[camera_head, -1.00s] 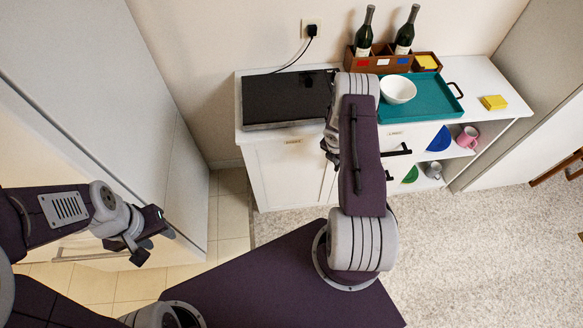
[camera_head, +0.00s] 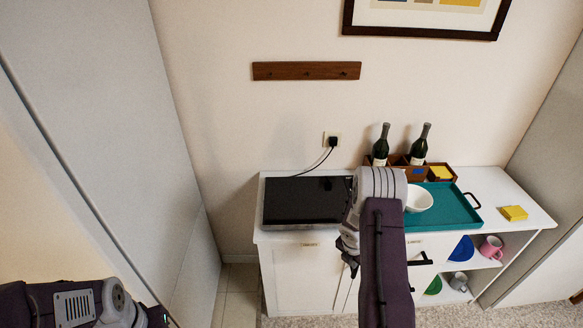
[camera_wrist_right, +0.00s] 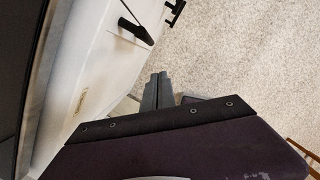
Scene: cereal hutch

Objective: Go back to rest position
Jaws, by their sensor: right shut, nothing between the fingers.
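My right arm (camera_head: 384,250) rises from the bottom centre of the head view, in front of the white cabinet. My right gripper (camera_head: 347,262) points down in front of the cabinet doors. In the right wrist view its two grey fingers (camera_wrist_right: 157,90) are together with nothing between them. They appear apart from the cabinet. My left arm (camera_head: 75,305) is at the bottom left of the head view. Only the base of the left gripper (camera_head: 156,316) shows there; its fingers are cut off by the frame edge.
On the white cabinet (camera_head: 487,184) are a black appliance (camera_head: 305,200), a teal tray (camera_head: 450,210), a white bowl (camera_head: 419,198), a wooden box (camera_head: 414,174) with two bottles, and a yellow block (camera_head: 513,213). A black door handle (camera_head: 419,259) sticks out near my right arm. A tall cupboard (camera_head: 130,150) stands left.

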